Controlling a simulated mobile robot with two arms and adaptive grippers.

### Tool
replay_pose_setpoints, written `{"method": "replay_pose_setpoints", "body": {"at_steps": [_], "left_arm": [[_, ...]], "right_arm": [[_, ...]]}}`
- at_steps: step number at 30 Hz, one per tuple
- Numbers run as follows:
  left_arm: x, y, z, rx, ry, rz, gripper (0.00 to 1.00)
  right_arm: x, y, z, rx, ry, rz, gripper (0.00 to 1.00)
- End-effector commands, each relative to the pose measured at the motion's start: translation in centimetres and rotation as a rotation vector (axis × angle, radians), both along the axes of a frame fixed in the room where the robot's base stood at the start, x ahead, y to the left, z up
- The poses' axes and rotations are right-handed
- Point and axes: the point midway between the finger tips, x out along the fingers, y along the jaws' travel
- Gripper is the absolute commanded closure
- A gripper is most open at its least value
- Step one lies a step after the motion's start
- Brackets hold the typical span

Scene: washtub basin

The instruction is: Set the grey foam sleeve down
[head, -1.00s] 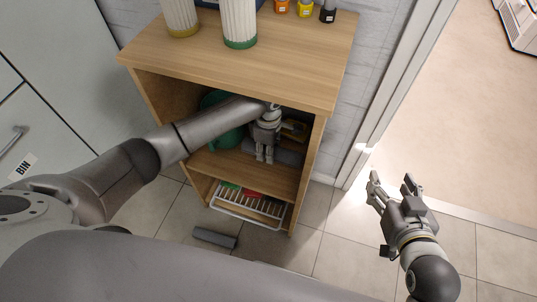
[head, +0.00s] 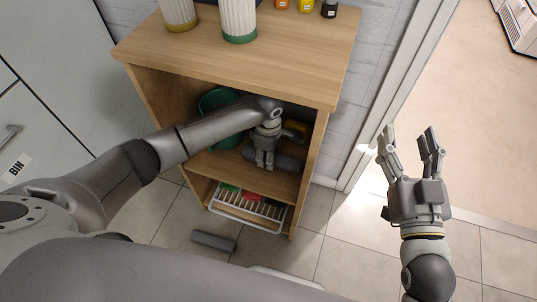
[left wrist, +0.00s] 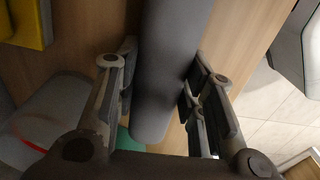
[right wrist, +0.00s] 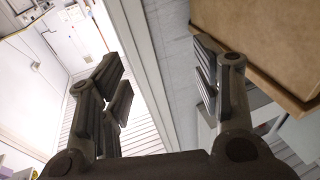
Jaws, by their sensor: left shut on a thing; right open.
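My left gripper (head: 264,162) reaches into the open wooden shelf unit (head: 235,60) and is shut on a grey foam sleeve (head: 290,162). In the left wrist view the sleeve (left wrist: 172,65) lies lengthwise between the two fingers, over the wooden shelf board (left wrist: 245,35). Whether the sleeve touches the board is unclear. A second grey cylinder (head: 213,241) lies on the floor in front of the unit. My right gripper (head: 411,138) is open and empty, to the right of the unit near the door frame.
On the shelf are a green bucket (head: 213,101) at left and a yellow object (head: 297,130) at back right. Below is a white wire basket (head: 250,207). Ribbed containers (head: 238,18) and small bottles (head: 329,9) stand on top. Tiled floor is clear at front right.

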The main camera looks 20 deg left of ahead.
Motion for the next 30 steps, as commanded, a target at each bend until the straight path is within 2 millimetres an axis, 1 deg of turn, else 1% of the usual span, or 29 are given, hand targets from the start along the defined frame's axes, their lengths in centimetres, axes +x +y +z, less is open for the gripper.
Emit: {"method": "replay_pose_setpoints", "body": {"at_steps": [6,7,11,12,23,26,30], "left_arm": [[0.0,0.0,-0.2,-0.001,0.000,0.000,0.79],[0.0,0.0,-0.2,-0.001,0.000,0.000,0.61],[0.0,0.0,-0.2,-0.001,0.000,0.000,0.44],[0.0,0.0,-0.2,-0.001,0.000,0.000,0.42],[0.0,0.0,-0.2,0.000,-0.001,0.000,0.42],[0.0,0.0,0.3,0.000,-0.001,0.000,0.42],[0.0,-0.1,1.3,-0.001,-0.001,0.000,0.42]], "right_arm": [[0.0,-0.1,-0.6,-0.008,0.033,-0.002,0.42],[0.0,-0.1,-0.7,-0.009,0.036,-0.002,0.42],[0.0,-0.1,-0.6,-0.008,0.033,-0.002,0.42],[0.0,-0.1,-0.6,-0.008,0.033,-0.002,0.42],[0.0,-0.1,-0.6,-0.007,0.028,-0.002,0.42],[0.0,-0.1,-0.1,-0.003,0.008,-0.001,0.42],[0.0,-0.4,-2.1,-0.032,0.121,-0.007,0.42]]}}
